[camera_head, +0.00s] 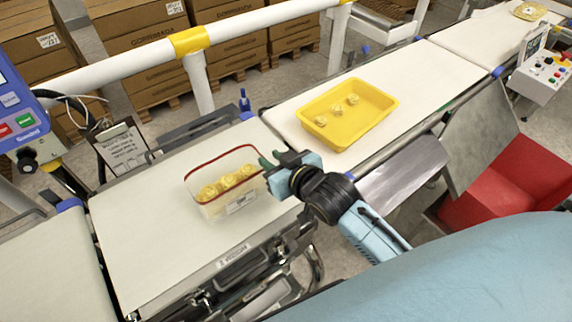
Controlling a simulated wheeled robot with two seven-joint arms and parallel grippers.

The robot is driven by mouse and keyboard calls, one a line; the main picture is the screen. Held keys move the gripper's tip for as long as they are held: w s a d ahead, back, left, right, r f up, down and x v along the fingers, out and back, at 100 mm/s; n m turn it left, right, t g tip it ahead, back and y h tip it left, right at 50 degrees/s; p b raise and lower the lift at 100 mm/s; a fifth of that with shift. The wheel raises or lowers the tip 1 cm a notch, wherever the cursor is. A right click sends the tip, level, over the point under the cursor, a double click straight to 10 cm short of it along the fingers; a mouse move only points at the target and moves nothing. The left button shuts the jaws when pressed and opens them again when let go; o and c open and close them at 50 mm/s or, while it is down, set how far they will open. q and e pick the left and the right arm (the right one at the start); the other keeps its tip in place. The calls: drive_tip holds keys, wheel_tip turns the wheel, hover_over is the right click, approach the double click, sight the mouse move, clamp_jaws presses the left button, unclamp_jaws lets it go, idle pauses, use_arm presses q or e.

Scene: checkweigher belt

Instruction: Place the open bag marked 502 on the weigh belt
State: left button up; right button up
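A clear open bag (222,206) with a red rim stands upright on the pale belt (130,232) at the left of the middle. It holds several yellow nest-shaped pieces. A white label is on its front, but its number is too small to read. My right gripper (268,160) is at the bag's right side, by the rim. Its green-tipped fingers overlap that edge in the picture, and I cannot tell whether they grip it. My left gripper is not in view.
A yellow tray (375,124) with 3 nests sits on the belt (440,70) to the right. A clipboard (120,150), a screen panel (14,108) and a white guard rail (255,22) line the far side. A red bin (500,190) is at right. Bare belt lies left of the bag.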

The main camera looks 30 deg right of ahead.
drive_tip(key=v, duration=0.5)
drive_tip(key=shift+s+r, duration=0.15)
drive_tip(key=shift+s, duration=0.2)
